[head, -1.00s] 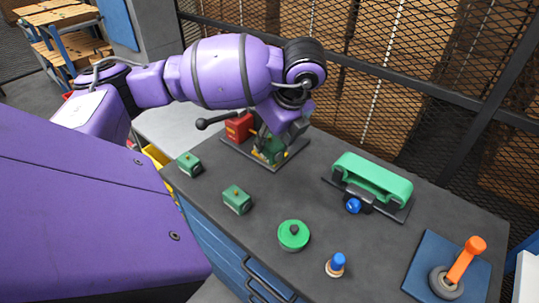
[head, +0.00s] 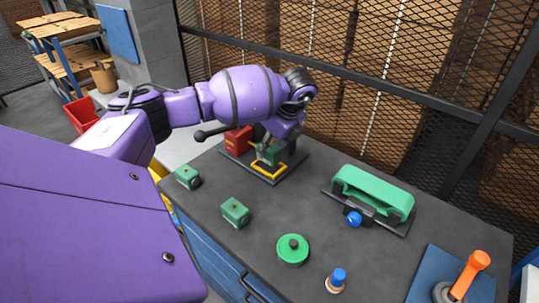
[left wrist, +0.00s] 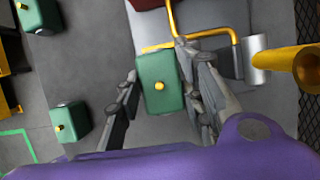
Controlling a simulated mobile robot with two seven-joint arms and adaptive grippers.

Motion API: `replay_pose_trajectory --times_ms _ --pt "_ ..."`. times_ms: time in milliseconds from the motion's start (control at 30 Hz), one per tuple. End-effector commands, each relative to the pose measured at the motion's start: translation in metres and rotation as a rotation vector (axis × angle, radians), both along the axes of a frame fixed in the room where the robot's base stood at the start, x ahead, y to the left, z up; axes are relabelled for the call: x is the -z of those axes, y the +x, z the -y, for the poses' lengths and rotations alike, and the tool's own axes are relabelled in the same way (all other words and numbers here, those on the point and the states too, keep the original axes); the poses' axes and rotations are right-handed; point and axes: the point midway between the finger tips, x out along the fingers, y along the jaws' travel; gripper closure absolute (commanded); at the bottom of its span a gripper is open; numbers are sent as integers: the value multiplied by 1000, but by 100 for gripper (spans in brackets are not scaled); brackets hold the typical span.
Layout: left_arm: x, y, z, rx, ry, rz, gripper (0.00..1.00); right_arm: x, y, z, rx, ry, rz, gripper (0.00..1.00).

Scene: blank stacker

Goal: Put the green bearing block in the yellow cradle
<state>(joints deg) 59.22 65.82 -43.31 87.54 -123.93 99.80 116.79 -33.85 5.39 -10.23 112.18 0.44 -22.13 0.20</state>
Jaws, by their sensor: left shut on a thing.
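My left gripper (left wrist: 163,100) is shut on a green bearing block (left wrist: 158,80), with a finger at each side and a small yellow knob on its face. In the head view the held block (head: 270,154) is at the yellow cradle (head: 268,172), on its dark base plate, and appears slightly above it; exact contact cannot be told. In the left wrist view a yellow bar (left wrist: 178,32) lies beyond the block. Two other green blocks stand on the bench, one at the left corner (head: 188,177) and one nearer (head: 235,211). My right gripper is out of view.
A red block with a black-knobbed lever (head: 238,140) stands behind the cradle. A green-topped fixture with a blue knob (head: 372,190), a green round lid (head: 292,248), a blue-topped peg (head: 336,280) and an orange handle on a blue mat (head: 468,274) occupy the bench. Mesh fencing runs behind.

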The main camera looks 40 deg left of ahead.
Motion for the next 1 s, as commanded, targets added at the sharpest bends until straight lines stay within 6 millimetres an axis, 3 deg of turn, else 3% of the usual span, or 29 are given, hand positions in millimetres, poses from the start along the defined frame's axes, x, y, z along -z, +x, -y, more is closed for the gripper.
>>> replay_pose_trajectory --times_ms 233,433,833,867,1000 --pt "11 10 -7 -2 1 3 100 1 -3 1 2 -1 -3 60" --pt "37 9 -6 -1 0 3 100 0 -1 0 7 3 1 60" --pt "43 9 -6 0 0 4 100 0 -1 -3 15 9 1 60" --pt "45 8 -6 0 -1 1 63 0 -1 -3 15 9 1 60" --pt "45 8 -6 0 -1 1 46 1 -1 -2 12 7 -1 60"
